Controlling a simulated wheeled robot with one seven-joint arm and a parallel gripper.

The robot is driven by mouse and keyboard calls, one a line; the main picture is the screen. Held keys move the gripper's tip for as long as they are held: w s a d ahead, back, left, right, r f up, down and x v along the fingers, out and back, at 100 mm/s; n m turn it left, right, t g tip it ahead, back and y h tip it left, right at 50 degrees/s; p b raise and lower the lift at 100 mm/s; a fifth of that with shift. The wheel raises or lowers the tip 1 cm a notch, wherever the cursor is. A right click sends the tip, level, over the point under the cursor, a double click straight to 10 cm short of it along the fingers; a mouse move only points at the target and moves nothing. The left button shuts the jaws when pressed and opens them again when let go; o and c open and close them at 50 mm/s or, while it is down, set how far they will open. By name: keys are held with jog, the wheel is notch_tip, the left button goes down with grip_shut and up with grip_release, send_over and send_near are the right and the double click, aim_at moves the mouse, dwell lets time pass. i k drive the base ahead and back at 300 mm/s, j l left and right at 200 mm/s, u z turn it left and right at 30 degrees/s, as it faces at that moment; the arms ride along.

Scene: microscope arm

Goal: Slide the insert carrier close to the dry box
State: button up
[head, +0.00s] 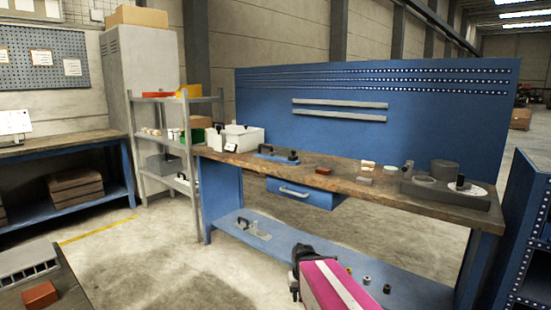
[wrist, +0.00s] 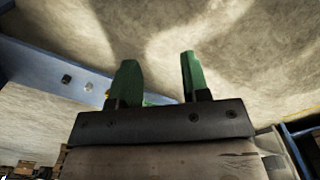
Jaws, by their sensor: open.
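What looks like the insert carrier, a flat blue piece with dark handles (head: 278,154), lies on the wooden bench top left of its middle. What looks like the dry box, a white box (head: 240,138), stands at the bench's left end, with a small gap visible between it and the carrier. My gripper (wrist: 158,82) shows two green fingers, apart and with nothing between them, over bare floor. Its fingers cannot be made out in the head view, where my magenta arm is low in front of the bench. Neither carrier nor box shows in the wrist view.
A drawer (head: 300,193) hangs below. The blue lower shelf (head: 265,240) holds small parts. A grey rack (head: 170,150) stands left.

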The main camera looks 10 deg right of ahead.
aim_at(272, 156)
jog(key=i+j+u, duration=0.2)
jog(key=i+u, duration=0.55)
jog(key=i+j, duration=0.05)
